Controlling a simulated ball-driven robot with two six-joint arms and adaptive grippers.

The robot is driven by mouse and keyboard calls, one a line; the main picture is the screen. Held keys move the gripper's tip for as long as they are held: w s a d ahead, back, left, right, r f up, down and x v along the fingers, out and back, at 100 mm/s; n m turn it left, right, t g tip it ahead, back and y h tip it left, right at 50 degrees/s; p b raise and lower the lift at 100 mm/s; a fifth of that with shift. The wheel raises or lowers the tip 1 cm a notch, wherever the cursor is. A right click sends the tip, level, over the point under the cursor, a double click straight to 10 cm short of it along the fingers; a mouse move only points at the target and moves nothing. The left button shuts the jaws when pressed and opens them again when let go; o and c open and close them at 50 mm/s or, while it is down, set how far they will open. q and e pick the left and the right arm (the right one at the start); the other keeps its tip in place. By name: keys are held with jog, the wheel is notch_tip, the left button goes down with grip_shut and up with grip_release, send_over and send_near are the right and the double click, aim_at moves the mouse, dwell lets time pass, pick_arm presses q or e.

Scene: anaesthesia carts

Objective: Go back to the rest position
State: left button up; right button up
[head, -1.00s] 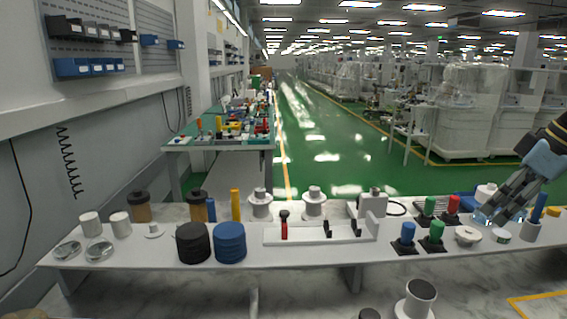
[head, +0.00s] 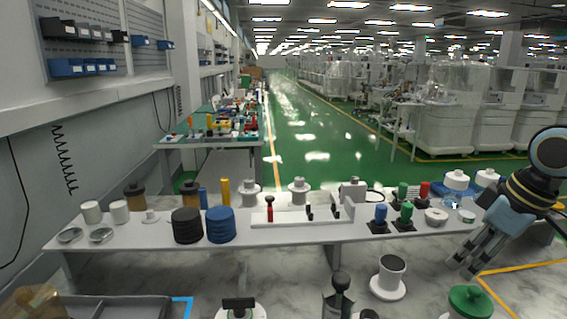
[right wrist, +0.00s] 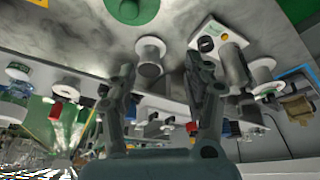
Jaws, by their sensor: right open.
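My right gripper (head: 458,268) is at the right of the head view, in front of the raised white shelf (head: 290,232) and above the marbled worktop (head: 270,270). Its fingers point down and left, apart and empty. The right wrist view shows the two dark fingers (right wrist: 162,75) spread, with nothing between them and the worktop beyond. My left gripper is not in view.
Blue and green connectors (head: 380,216) and a white roll (head: 436,216) stand on the shelf. A grey tray (head: 120,307) lies at front left.

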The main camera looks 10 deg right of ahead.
jog(key=s+a+f, duration=0.6)
jog(key=s+a, duration=0.2)
jog(key=a, duration=0.1)
jog(key=s+a+m+h, duration=0.2)
jog(key=s+a+m, duration=0.25)
jog(key=s, duration=0.75)
notch_tip(320, 180, down, 31)
jog(key=s+d+g+b, duration=0.1)
jog(key=d+b, duration=0.2)
jog(key=b, duration=0.4)
pick_arm(q)
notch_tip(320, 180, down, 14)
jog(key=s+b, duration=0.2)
jog(key=b, duration=0.4)
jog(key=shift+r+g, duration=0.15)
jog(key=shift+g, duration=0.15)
pick_arm(e)
jog(key=s+f, duration=1)
jog(key=f, duration=0.2)
jog(key=s+d+f+g, duration=0.1)
jog(key=s+f, duration=0.8)
jog(key=f, duration=0.3)
jog(key=shift+s+f+m+g, duration=0.25)
jog(key=shift+s+m+g, duration=0.05)
jog(key=shift+s+m, duration=0.05)
jog(key=shift+d, duration=0.1)
